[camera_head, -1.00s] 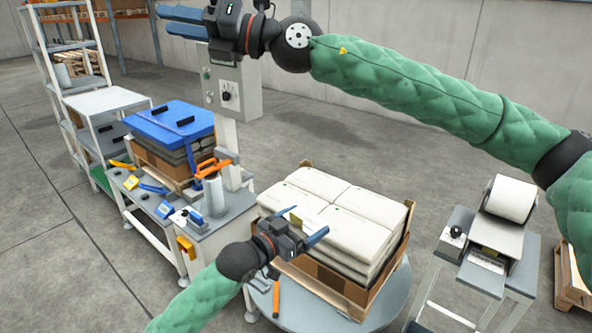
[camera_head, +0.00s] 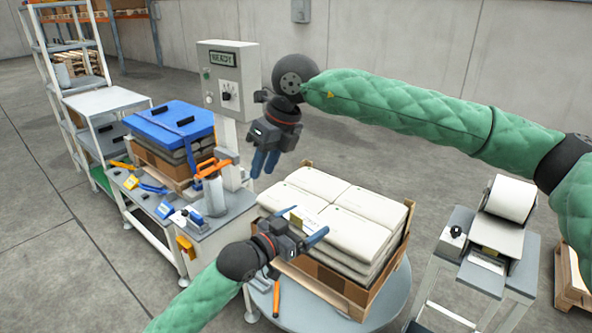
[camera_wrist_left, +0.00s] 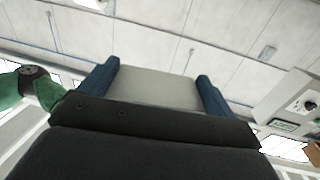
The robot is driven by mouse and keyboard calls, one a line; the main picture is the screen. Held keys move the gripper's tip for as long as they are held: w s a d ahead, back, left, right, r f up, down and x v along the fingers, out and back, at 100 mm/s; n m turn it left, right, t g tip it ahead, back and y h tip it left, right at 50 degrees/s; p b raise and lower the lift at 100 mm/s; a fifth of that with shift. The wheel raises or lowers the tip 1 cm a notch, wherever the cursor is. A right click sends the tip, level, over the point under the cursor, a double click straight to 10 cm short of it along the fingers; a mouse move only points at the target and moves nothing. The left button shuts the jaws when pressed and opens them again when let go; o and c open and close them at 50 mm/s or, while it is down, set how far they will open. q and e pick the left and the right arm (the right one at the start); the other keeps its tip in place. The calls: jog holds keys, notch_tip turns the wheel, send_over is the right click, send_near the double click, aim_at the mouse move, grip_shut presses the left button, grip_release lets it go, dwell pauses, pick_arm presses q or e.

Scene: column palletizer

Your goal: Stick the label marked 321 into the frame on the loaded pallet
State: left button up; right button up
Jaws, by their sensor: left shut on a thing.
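My left gripper (camera_head: 303,228) is low in the head view, in front of the near left side of the loaded pallet's white sacks (camera_head: 345,205). It is shut on a small flat piece, tan in the head view (camera_head: 296,218). In the left wrist view it is a plain pale sheet (camera_wrist_left: 160,92) between two blue fingers. I take it for the label; no number is readable. My right gripper (camera_head: 264,163) hangs above and left of the sacks, fingers down, seemingly empty; its opening is unclear. I cannot make out the frame on the pallet.
The sacks sit in a cardboard tray (camera_head: 335,284) on a round grey turntable (camera_head: 385,312). Left is a workbench with a blue-lidded stack (camera_head: 170,125) and a control box reading READY (camera_head: 228,75). Right is a stand with a white roll (camera_head: 511,198). Open floor lies behind.

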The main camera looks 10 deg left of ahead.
aim_at(296, 216)
jog(key=d+f+m+h, duration=0.1)
jog(key=d+h, duration=0.3)
jog(key=d, duration=0.3)
jog(key=shift+m, duration=0.3)
jog(key=f, duration=1.2)
jog(key=shift+w+a+f, duration=0.15)
jog(key=shift+w+a, duration=0.05)
grip_shut()
pick_arm(q)
jog(key=o, duration=0.7)
